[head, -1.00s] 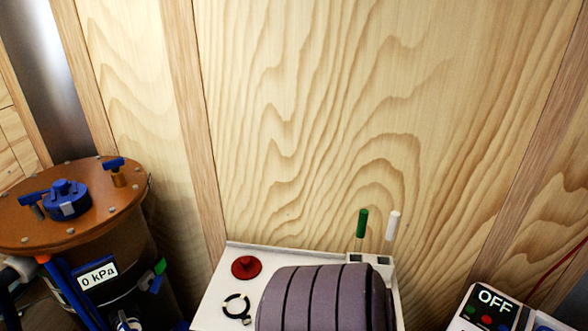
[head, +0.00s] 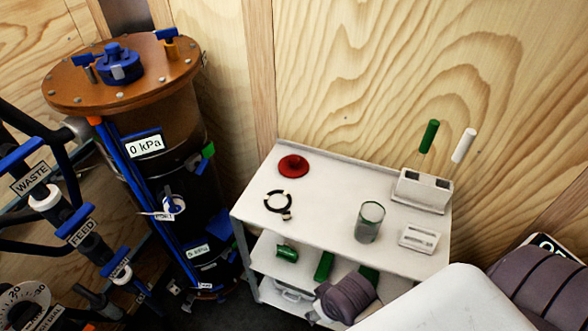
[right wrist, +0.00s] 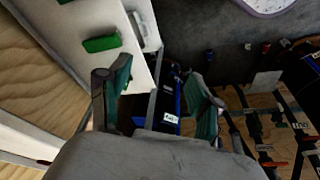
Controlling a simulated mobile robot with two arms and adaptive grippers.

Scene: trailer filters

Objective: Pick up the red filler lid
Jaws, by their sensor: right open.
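The red filler lid (head: 293,165), a round red disc with a raised knob, lies on the white top shelf of the cart (head: 330,190), near its back left corner in the head view. Nothing covers it there. My right gripper (right wrist: 158,92) is open and empty in the right wrist view, its two green-padded fingers spread apart. The lid does not show in that view. Parts of my right arm cross the lower right of the head view. My left gripper is in neither view.
On the cart top are a black ring clamp (head: 278,204), a glass (head: 369,222), a white holder (head: 422,190) and a small white tray (head: 418,238). Green items lie on the shelf below. A brown-topped filter vessel (head: 125,80) with blue fittings stands left. Wooden walls close the back.

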